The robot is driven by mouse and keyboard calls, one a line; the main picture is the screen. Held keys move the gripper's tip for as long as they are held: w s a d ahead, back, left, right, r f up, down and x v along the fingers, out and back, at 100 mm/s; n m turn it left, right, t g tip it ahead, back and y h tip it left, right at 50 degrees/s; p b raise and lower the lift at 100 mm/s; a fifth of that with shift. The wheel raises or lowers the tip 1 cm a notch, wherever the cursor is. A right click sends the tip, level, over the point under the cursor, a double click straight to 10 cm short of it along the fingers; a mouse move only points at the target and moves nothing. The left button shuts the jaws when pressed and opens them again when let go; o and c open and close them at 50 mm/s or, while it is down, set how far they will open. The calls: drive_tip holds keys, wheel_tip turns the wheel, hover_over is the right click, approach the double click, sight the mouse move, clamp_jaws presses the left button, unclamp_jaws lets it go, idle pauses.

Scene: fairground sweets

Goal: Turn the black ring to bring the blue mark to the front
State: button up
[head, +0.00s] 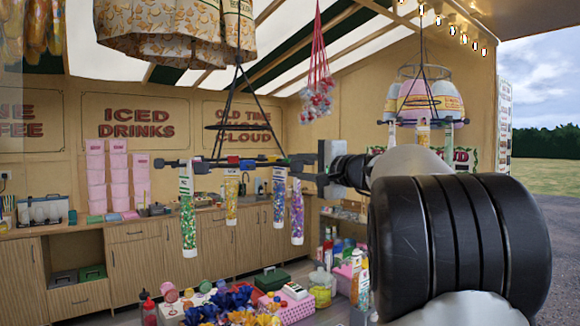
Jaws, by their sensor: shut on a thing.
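The black ring (172,162) hangs level from dark cords in the left-centre of the head view, seen nearly edge-on. It carries small coloured blocks, with the blue mark (247,164) right of its middle. My gripper (307,165) reaches in from the right and is shut on the ring's right side. The fingertips are small and dark here.
A counter (130,232) with pink boxes (140,170) runs along the back wall. Below the ring, a crowded display holds blue flowers (235,298), bottles and a pink box (288,309).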

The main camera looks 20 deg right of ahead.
drive_tip(key=w+d+p, duration=0.3)
drive_tip(key=w+d, duration=0.1)
drive_tip(key=d, duration=0.2)
drive_tip(key=shift+w, duration=0.3)
drive_tip(key=o, duration=0.8)
drive_tip(key=shift+c, duration=0.2)
drive_tip(key=shift+s, duration=0.15)
drive_tip(key=b+v, duration=0.5)
drive_tip(key=v, duration=0.4)
drive_tip(key=shift+s+b, duration=0.35)
